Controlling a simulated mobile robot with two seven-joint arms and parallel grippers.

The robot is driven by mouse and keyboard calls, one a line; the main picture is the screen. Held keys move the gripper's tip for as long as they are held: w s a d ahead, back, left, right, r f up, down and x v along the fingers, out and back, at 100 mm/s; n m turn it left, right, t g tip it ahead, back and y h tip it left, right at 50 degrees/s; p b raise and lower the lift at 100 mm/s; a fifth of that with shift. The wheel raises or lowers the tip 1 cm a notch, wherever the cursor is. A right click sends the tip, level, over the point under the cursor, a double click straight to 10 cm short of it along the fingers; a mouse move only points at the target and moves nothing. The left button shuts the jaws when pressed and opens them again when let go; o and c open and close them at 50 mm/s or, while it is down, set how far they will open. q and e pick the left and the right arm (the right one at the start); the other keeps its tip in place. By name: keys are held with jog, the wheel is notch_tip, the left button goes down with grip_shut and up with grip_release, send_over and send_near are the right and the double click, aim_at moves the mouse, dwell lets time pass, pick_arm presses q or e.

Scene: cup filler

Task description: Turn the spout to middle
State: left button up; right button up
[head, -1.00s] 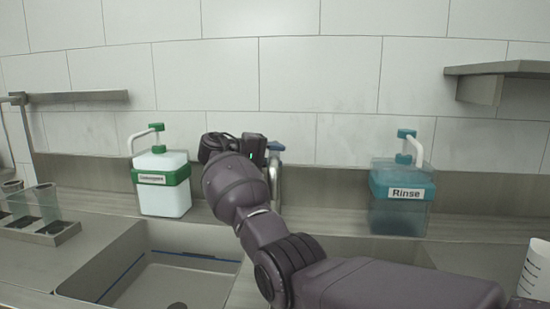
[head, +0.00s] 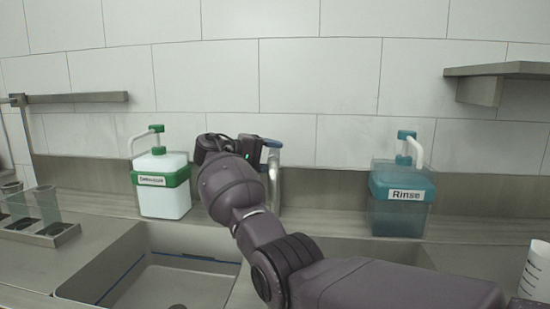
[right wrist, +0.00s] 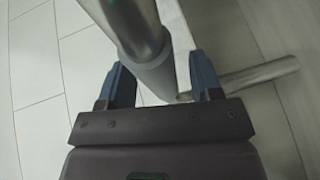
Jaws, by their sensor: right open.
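The metal faucet spout (head: 274,188) stands upright at the back of the sink counter, partly hidden behind my right wrist and gripper. My right gripper (head: 270,146) is up at the spout's upper part; a blue finger shows beside it in the head view. In the right wrist view, my right gripper's two blue fingers (right wrist: 160,86) are open, and the spout tube (right wrist: 135,25) passes between and beyond them, nearer the left finger. I cannot tell whether a finger touches it. A second metal tube (right wrist: 250,78) sticks out to the right beyond the fingers. My left gripper is not in view.
A white detergent bottle with a green pump (head: 163,185) stands left of the spout. A teal Rinse bottle (head: 402,205) stands to the right. A sink basin (head: 100,265) lies in front. Glass cups in a tray (head: 65,235) sit at far left, and a white measuring cup (head: 535,270) at far right.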

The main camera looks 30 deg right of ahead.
jog(key=v, duration=0.9)
jog(key=shift+a+b, duration=0.45)
jog(key=shift+r, duration=0.1)
